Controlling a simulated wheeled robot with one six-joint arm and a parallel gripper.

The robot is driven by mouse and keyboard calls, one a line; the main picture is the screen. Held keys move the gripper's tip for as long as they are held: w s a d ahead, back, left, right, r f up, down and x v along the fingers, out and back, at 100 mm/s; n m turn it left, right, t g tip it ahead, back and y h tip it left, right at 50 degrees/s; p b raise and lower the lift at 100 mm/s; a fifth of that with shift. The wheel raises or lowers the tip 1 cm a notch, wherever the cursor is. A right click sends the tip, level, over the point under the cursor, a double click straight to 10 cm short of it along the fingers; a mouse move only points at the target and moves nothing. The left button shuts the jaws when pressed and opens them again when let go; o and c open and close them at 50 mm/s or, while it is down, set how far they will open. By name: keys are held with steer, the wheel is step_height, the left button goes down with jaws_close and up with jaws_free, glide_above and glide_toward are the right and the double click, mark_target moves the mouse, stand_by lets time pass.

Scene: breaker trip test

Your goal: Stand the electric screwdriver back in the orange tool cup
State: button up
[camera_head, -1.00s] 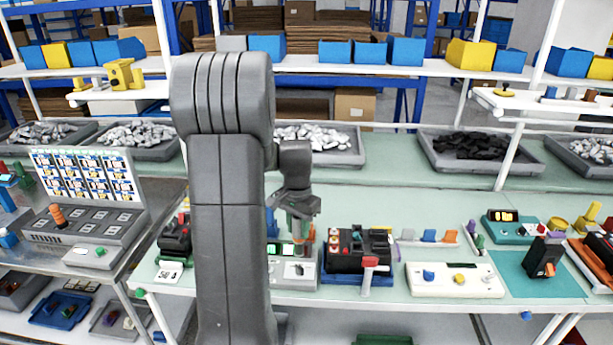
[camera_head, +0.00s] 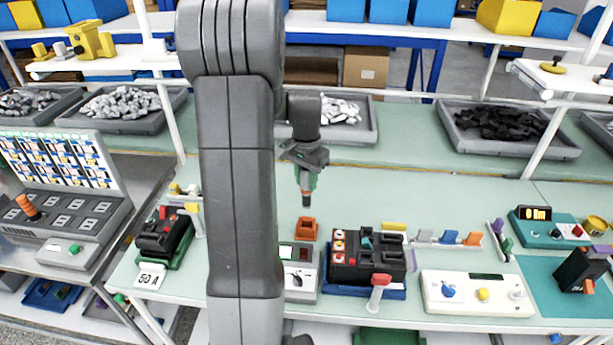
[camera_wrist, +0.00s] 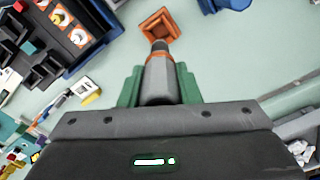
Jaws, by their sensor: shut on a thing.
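The electric screwdriver has a grey body, an orange band and a dark tip; it shows in the wrist view (camera_wrist: 158,78) and partly in the head view (camera_head: 306,200). My gripper (camera_head: 304,172), with green fingers, is shut on it and holds it roughly upright, tip down. The fingers hide part of its body. The square orange tool cup (camera_head: 306,230) stands on the bench just below the tip in the head view, with a visible gap between them. In the wrist view the cup (camera_wrist: 155,25) shows its open top, just beyond the tip.
A grey tester (camera_head: 301,280) is in front of the cup. A black breaker block in a blue tray (camera_head: 365,291) is close to its right. A white panel (camera_head: 474,306) lies farther right. The green bench (camera_head: 410,185) behind the cup is clear.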

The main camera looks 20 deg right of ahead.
mark_target(306, 206)
steer(key=shift+f+b, duration=2.05)
steer(key=shift+f, duration=0.85)
steer(key=shift+f+b, duration=1.9)
steer(key=shift+f, duration=0.85)
steer(key=o, duration=1.1)
step_height(306, 206, up, 14)
steer(key=shift+f+b, duration=0.1)
steer(key=shift+b, duration=0.35)
steer(key=shift+f+p, duration=0.8)
steer(key=shift+f, duration=5.65)
